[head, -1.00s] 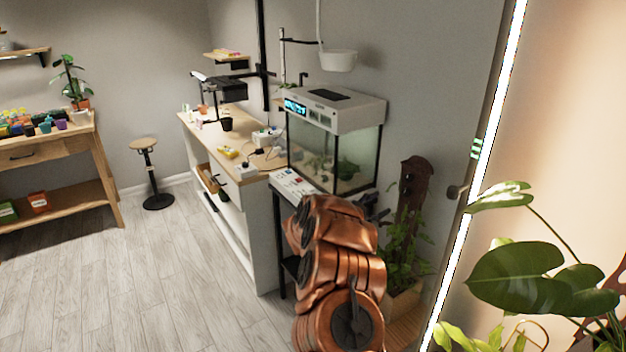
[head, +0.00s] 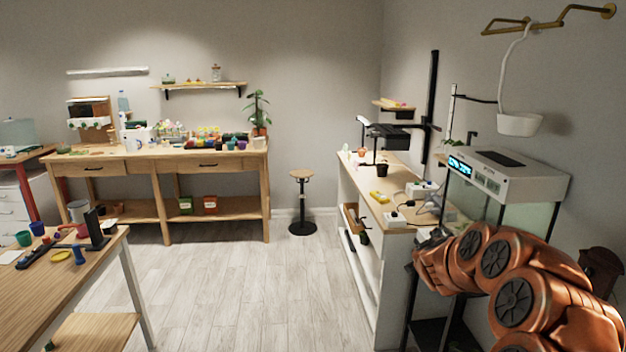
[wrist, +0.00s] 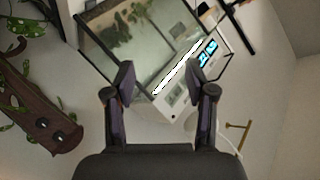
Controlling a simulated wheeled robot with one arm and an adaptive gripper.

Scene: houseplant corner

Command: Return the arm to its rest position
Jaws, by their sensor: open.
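My arm, in copper-coloured segments, comes in from the lower right of the head view, bent in front of the glass tank. My gripper (wrist: 160,82) shows in the wrist view with its two dark fingers spread apart and nothing between them. Beyond the fingers is the glass tank (wrist: 140,38) with its white lid unit and lit display, tilted in that view. In the head view the end of my arm is beside the tank's lower left, and the fingertips are too small and dark there to tell apart.
The tank's lid unit (head: 505,172) is close above my arm. A wooden-topped counter (head: 365,185) runs along the right wall. A stool (head: 302,200) stands at the back. A table (head: 60,285) is at the near left. The pale floor (head: 225,290) between them is clear.

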